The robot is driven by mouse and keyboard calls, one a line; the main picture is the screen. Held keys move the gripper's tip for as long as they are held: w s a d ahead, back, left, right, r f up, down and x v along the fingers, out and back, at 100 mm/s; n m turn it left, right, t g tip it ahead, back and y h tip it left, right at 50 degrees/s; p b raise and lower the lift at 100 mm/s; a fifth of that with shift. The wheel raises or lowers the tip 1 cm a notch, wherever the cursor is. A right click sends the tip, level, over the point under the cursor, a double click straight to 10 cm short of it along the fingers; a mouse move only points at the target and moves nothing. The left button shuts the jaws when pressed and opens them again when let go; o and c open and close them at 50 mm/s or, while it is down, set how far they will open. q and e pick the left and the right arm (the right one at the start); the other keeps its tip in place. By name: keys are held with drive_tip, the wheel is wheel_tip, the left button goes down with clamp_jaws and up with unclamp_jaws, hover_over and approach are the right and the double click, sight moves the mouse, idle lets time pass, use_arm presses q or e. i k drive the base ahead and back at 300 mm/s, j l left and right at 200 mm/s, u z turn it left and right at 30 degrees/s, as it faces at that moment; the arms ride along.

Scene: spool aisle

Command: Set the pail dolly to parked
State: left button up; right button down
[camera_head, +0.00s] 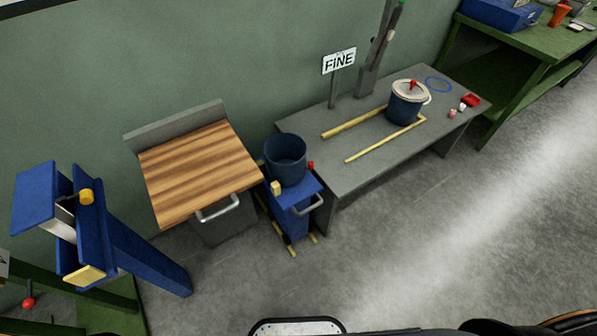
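The pail dolly (300,188) is a blue stand near the middle of the head view, with a metal handle on its front. An open, dark blue pail (286,163) sits upright on its top. A small yellow block (276,188) and a small red part (311,166) show beside the pail. Yellow strips (291,245) show on the floor at the dolly's foot. The dolly stands between a wood-topped cabinet and a grey table. Whether it has wheels is too small to tell. Neither of my grippers is in view.
The wood-topped cabinet (195,165) stands left of the dolly. The grey table (340,178) bears a lidded pail (404,108), yellow rails (385,138) and a FINE sign (339,61). A blue machine (95,225) stands far left. The floor in front (400,250) is clear.

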sight(291, 208)
drive_tip(key=k+j, duration=0.15)
drive_tip(key=j, duration=0.15)
drive_tip(key=k+j+u, duration=0.15)
drive_tip(key=j, duration=0.2)
drive_tip(key=k+j, duration=0.15)
drive_tip(key=j, duration=0.2)
drive_tip(key=k+j+u, duration=0.1)
drive_tip(key=j, duration=0.2)
